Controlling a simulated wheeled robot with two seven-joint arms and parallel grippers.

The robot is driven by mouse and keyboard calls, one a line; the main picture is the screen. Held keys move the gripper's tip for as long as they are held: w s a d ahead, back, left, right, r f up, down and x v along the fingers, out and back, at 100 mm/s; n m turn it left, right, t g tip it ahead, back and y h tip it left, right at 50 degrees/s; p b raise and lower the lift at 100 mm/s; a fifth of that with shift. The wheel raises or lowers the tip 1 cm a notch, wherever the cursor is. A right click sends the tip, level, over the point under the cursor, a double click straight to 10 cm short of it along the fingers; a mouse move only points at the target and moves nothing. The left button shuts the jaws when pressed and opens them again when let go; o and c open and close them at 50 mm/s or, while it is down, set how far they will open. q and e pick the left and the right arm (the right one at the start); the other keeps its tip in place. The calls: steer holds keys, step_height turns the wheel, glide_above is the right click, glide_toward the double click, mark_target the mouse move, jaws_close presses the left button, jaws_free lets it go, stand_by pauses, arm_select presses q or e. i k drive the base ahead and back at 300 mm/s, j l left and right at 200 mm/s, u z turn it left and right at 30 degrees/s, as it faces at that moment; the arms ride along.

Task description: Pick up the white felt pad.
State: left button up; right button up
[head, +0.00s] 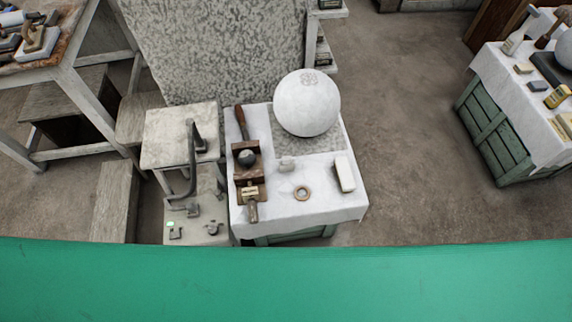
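A white oblong block (345,173), which looks like the white felt pad, lies near the right edge of a small cloth-covered table (300,213) in the middle of the head view. Its long side runs roughly front to back and nothing covers it. Neither of my grippers is in view.
A large white sphere (307,104) stands behind the block. A grey stand (180,140) adjoins the table. A second cloth-covered crate (500,135) stands right, across open floor (420,150).

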mark_target(287, 163)
steer(key=i+l+u, duration=0.1)
steer(key=l+u, duration=0.6)
steer(key=u, duration=0.15)
